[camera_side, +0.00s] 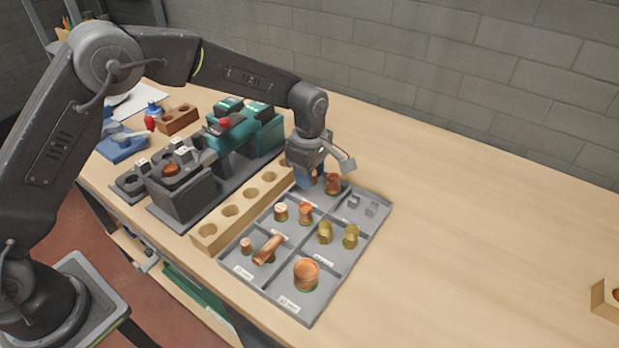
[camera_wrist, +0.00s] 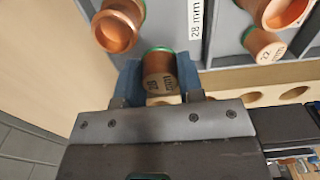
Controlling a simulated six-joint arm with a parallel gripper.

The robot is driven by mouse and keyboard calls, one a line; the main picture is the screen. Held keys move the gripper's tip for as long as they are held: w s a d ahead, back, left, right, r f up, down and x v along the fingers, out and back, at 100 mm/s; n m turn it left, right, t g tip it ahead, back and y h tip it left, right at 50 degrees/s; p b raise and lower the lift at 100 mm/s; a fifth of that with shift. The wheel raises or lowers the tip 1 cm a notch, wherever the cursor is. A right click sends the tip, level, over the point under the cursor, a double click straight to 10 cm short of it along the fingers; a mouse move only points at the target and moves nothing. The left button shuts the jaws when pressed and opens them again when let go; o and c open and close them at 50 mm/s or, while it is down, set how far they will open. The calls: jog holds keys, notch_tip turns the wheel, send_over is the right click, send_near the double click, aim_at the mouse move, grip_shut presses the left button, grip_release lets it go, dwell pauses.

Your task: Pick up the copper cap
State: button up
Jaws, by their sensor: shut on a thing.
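In the wrist view a copper cap (camera_wrist: 158,84) with a green rim and dark markings sits between the two blue fingers of my gripper (camera_wrist: 160,75), which is shut on it. In the side view my gripper (camera_side: 306,178) is low at the far end of the grey compartment tray (camera_side: 312,312), and a bit of copper shows at its fingers. Another copper piece (camera_side: 333,184) stands right beside it in the same area; it also shows at the upper left of the wrist view (camera_wrist: 118,26). I cannot tell whether the held cap touches the tray.
A wooden block with holes (camera_side: 213,236) runs along the tray's left side. Other compartments hold copper fittings (camera_side: 306,272), brass pieces (camera_side: 350,236) and small grey clips (camera_side: 371,208). A dark and teal fixture (camera_side: 258,134) stands behind the block. The table to the right is mostly clear.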

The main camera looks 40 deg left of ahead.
jog(key=r, duration=0.1)
jog(key=a+r, duration=0.1)
jog(key=r, duration=0.1)
jog(key=shift+s+a, duration=0.1)
jog(key=shift+a, duration=0.1)
jog(key=s+a+r, duration=0.2)
jog(key=a+r, duration=0.4)
jog(key=a, duration=0.4)
jog(key=shift+s, duration=0.2)
notch_tip(320, 180, up, 10)
jog(key=r, duration=0.1)
jog(key=s+a+f, duration=0.1)
jog(key=s+a, duration=0.1)
jog(key=s, duration=0.3)
jog(key=s+a+f, duration=0.2)
jog(key=s+a, duration=0.1)
jog(key=s, duration=0.3)
jog(key=s+a+f, duration=0.1)
jog(key=s+a, duration=0.2)
jog(key=s, duration=0.3)
jog(key=shift+a+f, duration=0.2)
jog(key=shift+f, duration=1.7)
